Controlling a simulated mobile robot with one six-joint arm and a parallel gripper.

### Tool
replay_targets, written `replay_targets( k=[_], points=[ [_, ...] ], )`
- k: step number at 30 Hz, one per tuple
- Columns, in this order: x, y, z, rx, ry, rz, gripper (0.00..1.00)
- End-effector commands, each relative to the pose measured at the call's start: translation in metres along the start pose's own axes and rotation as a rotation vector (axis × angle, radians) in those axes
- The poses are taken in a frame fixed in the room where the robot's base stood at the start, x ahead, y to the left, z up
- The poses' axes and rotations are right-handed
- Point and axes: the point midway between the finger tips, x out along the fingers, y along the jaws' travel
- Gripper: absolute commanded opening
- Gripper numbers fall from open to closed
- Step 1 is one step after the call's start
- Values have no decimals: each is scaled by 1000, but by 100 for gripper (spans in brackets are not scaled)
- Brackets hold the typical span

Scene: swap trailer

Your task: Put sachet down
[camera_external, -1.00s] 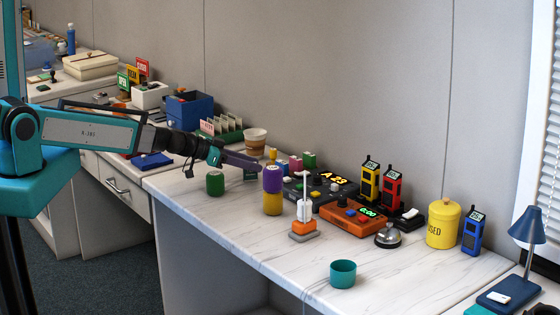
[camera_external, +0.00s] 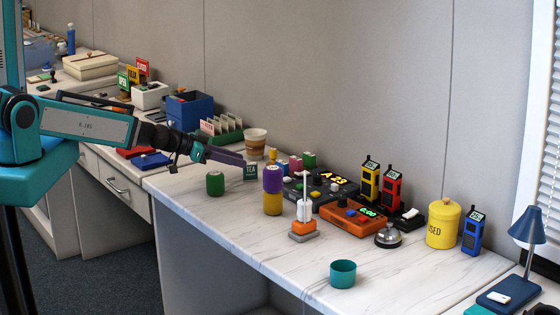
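A small dark green sachet marked TEA (camera_external: 250,171) stands upright on the white marble-look counter (camera_external: 200,212), or very close above it. It is left of the purple-and-yellow cylinder (camera_external: 272,190) and right of a green cylinder (camera_external: 214,184). My gripper (camera_external: 241,161) reaches in from the left, and its fingertips end at the sachet's upper left edge. The fingers overlap in this view, so I cannot tell whether they are open or touch the sachet.
A paper cup (camera_external: 255,143) stands just behind the sachet. A dark console (camera_external: 318,186), an orange timer box (camera_external: 355,216) and an orange-and-white stand (camera_external: 303,221) are to the right. The front strip of counter is mostly clear, with a teal cup (camera_external: 343,273) farther right.

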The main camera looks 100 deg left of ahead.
Motion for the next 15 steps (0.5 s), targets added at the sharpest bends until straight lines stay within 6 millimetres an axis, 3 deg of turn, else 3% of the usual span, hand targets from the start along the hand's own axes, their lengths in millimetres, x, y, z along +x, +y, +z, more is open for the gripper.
replay_targets(
  k=[15],
  points=[
    [-18, 0, -2, 0, -2, 0, 30]
  ],
)
